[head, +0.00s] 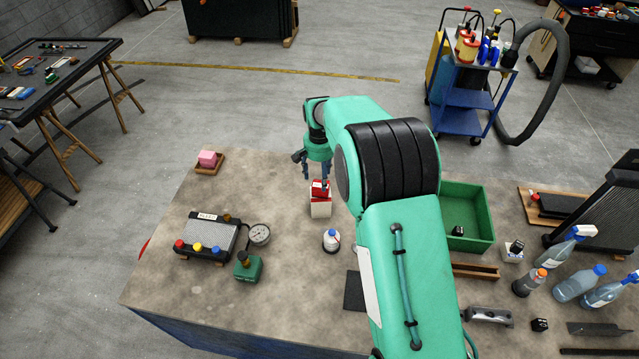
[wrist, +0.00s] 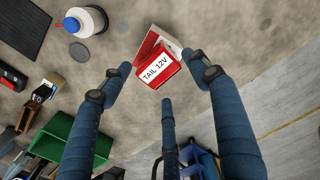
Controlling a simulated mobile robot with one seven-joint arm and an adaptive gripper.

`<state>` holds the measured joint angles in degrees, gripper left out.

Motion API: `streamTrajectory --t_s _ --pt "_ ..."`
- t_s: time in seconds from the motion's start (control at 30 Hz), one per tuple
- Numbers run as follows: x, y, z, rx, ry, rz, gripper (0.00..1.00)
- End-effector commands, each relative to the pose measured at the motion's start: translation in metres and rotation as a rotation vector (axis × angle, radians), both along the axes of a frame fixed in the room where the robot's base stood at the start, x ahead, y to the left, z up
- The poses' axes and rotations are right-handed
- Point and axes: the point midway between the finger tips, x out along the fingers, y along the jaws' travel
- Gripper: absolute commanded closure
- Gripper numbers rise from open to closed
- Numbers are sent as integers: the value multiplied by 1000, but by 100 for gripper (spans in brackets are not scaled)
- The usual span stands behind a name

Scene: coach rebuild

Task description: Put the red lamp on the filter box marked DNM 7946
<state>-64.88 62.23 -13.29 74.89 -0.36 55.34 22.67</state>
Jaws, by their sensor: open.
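A small red block-like thing with a white label "TAIL 12V" (wrist: 158,74), apparently the red lamp, sits on or in a white and red box (wrist: 150,45). In the head view the red thing (head: 319,190) is on top of the white box (head: 320,209), near the table's middle. My gripper (head: 317,179) points down just over it. In the wrist view its open fingers (wrist: 158,66) stand on either side of the red thing, with no clear grip.
A gauge (head: 259,234) and a green block (head: 248,268) stand beside the ribbed box. A white bottle (head: 331,240) is near my gripper; a green bin (head: 467,213) is to the right. The table's front left is clear.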

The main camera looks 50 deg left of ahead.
Motion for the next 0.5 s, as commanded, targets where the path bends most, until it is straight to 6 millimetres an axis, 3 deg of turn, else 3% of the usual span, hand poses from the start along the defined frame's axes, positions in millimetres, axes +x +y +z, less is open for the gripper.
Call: streamTrajectory --t_s 0.2,0.5 --pt "0 1 34 2 -1 0 39" --pt "-1 0 63 1 -1 0 39"
